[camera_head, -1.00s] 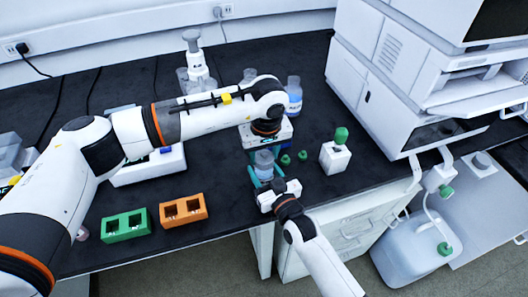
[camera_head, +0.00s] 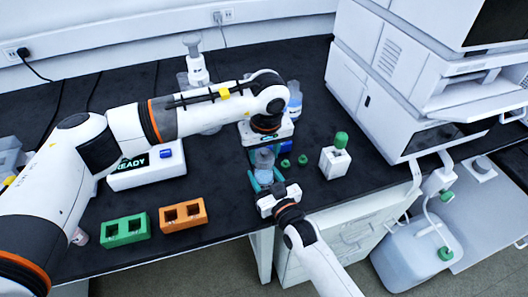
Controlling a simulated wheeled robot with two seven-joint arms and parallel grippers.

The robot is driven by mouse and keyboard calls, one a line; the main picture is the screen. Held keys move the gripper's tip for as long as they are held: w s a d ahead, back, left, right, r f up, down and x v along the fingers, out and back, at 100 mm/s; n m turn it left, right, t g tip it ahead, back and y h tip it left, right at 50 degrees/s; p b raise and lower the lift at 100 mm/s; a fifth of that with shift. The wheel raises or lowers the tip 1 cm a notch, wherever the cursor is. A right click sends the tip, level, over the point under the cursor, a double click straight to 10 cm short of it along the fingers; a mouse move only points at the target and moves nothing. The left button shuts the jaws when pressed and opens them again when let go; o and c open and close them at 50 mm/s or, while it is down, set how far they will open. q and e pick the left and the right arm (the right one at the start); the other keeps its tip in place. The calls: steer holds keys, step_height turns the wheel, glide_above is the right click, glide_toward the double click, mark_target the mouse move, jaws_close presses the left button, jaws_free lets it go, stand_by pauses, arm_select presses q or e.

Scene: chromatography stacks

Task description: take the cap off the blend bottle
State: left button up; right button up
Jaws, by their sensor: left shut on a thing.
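The blend bottle (camera_head: 264,160), clear with bluish contents, stands upright near the bench's front edge. My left gripper (camera_head: 265,143) points down just above the bottle's mouth. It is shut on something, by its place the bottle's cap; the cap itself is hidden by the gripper. My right gripper (camera_head: 265,180) reaches in from the front, its teal fingers on either side of the bottle's lower body. Whether these fingers press on the bottle is too small to tell.
Two green caps (camera_head: 302,160) lie right of the bottle. A green-capped bottle (camera_head: 341,140) stands in a white block. Orange (camera_head: 183,226) and green (camera_head: 113,241) racks sit at the front left, a READY device (camera_head: 120,182) behind them. The chromatography stack (camera_head: 390,85) stands right.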

mark_target(264, 150)
arm_select(q)
steer(key=shift+r, duration=2)
arm_select(e)
steer(key=o, duration=1.4)
steer(key=shift+o, duration=0.2)
steer(key=shift+s, duration=0.1)
